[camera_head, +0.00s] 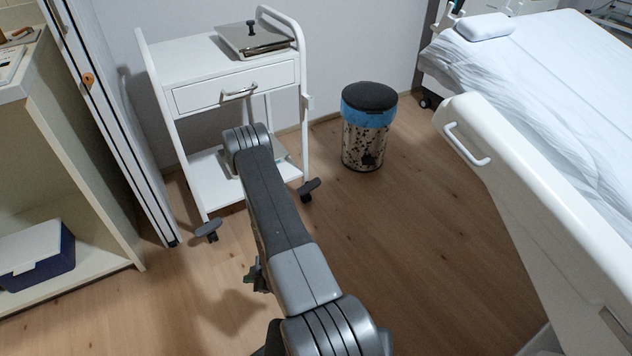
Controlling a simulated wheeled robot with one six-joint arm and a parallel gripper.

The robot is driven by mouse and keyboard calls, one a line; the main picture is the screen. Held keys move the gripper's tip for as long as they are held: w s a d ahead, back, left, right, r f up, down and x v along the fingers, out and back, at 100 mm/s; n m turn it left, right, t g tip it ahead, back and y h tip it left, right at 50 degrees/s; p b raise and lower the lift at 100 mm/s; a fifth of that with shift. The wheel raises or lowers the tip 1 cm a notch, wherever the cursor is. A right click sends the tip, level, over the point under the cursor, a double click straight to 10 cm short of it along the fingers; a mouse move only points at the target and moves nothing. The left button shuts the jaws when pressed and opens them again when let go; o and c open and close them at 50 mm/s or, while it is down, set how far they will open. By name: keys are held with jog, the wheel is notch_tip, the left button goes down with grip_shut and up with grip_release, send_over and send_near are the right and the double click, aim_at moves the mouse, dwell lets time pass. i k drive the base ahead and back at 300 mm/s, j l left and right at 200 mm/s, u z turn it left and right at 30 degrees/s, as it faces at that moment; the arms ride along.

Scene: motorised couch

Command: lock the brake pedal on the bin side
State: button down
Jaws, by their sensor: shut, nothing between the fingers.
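The white trolley (232,70) stands against the wall at the upper left of the middle. Its castors carry dark brake pedals. The bin-side pedal (311,187) is at the front right castor and sticks out toward the right. The other front pedal (208,228) is at the left castor. I cannot tell whether either is locked. The bin (367,139), speckled with a dark lid and blue liner, stands right of the trolley. My gripper (254,276) shows only as a small dark part beside my arm, mostly hidden. It is shut and empty, well nearer to me than the bin-side pedal.
A white couch (545,90) with a grab handle fills the right. A folding screen (118,130) and a shelf unit (95,215) with a blue box (50,262) stand at the left. The wooden floor between trolley, bin and couch is clear. My arm crosses the middle.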

aim_at(316, 182)
jog(key=i+j+z, duration=0.1)
jog(key=z, duration=0.85)
jog(key=i+j+z, duration=0.2)
jog(key=j+z, duration=0.15)
jog(key=j, duration=0.35)
jog(key=i+j+z, duration=0.1)
jog(key=j+z, duration=0.25)
jog(key=j, duration=0.35)
jog(key=j+z, duration=0.4)
jog(key=j, duration=0.7)
